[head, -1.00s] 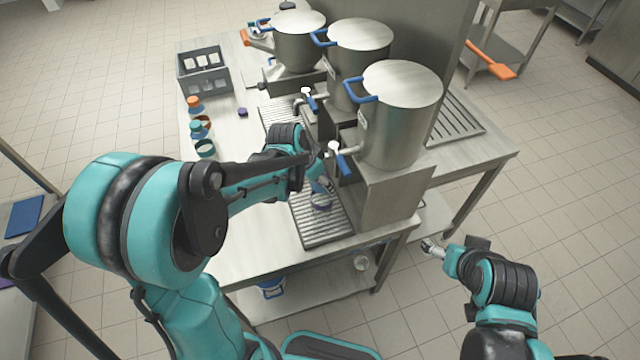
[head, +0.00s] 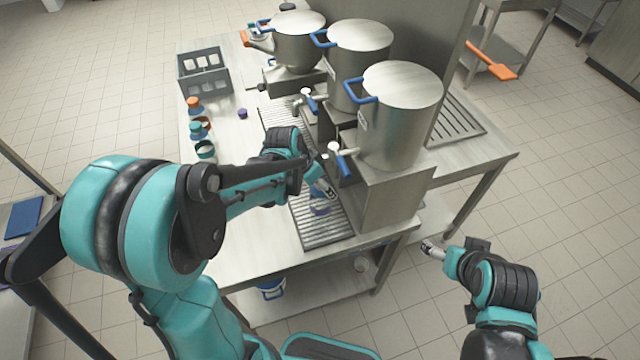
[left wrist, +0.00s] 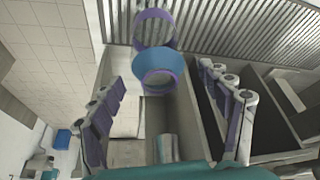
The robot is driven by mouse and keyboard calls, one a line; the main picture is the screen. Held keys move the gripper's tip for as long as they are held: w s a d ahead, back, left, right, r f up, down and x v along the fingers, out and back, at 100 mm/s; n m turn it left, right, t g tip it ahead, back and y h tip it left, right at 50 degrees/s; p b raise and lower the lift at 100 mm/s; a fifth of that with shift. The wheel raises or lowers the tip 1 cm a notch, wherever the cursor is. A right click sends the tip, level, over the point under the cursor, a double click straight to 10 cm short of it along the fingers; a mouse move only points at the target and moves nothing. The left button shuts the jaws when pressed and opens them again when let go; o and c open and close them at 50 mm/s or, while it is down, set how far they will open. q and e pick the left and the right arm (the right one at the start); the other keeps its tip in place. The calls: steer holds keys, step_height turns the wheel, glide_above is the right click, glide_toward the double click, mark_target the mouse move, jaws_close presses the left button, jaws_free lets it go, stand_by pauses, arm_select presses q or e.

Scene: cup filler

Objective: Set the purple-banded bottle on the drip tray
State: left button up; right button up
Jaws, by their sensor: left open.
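The purple-banded bottle (head: 319,209) stands on the slatted drip tray (head: 325,234) below the nearest pot's tap, partly hidden by my left gripper (head: 325,188). In the left wrist view the bottle (left wrist: 157,72) shows a blue part, a purple-edged mouth and a purple band farther off against the drip tray (left wrist: 235,22). My left gripper (left wrist: 165,95) is open, its fingers spread on both sides of the picture with gaps to the bottle. My right gripper (head: 430,249) hangs off the table's right side, away from the bottle; its jaw state is unclear.
Three steel pots with blue handles stand along the table; the nearest pot (head: 402,115) and its tap (head: 340,158) are close to my left gripper. Several bottles (head: 203,149) line the left edge near a grey crate (head: 203,72). A small purple cap (head: 242,113) lies on the table.

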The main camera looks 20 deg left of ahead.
arm_select(q)
steer(key=p+v, duration=0.2)
steer(key=v, duration=0.8)
steer(key=s+r+n+t+y, duration=0.2)
steer(key=s+n, duration=0.4)
steer(key=s, duration=0.7)
steer(key=shift+s+a+r+n+t+y, duration=0.2)
steer(key=shift+s+r+n+t+y, duration=0.1)
steer(key=shift+r+t, duration=0.45)
